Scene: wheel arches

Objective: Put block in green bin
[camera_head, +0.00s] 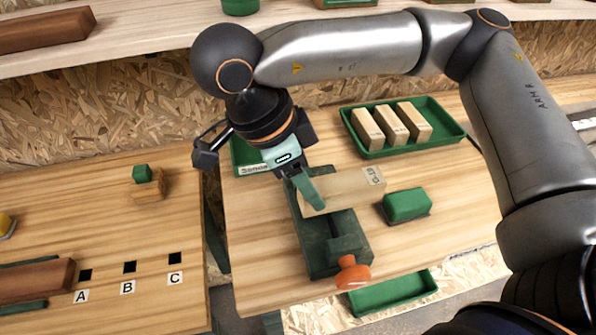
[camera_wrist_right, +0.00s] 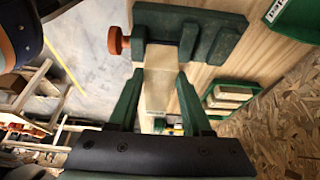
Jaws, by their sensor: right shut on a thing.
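A pale wooden block (camera_head: 348,191) with dark lettering on its right end is between the fingers of my right gripper (camera_head: 314,196). In the right wrist view the gripper (camera_wrist_right: 159,82) is shut on the block (camera_wrist_right: 158,92). The block lies over a dark green vise (camera_head: 318,257) with an orange knob (camera_head: 353,275); I cannot tell if it touches the jaws. A green bin (camera_head: 240,152) with a label beginning "Sande" is partly hidden behind the gripper. A green tray (camera_head: 375,152) holding three similar blocks (camera_head: 391,126) stands at the back right. My left gripper is out of view.
A green sanding block (camera_head: 407,204) lies right of the vise. Another green tray (camera_head: 392,293) is below the table's front edge. A left table (camera_head: 115,215), across a gap, bears marks A, B and C, a small green cube (camera_head: 142,173) and a brown bar (camera_head: 38,277).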

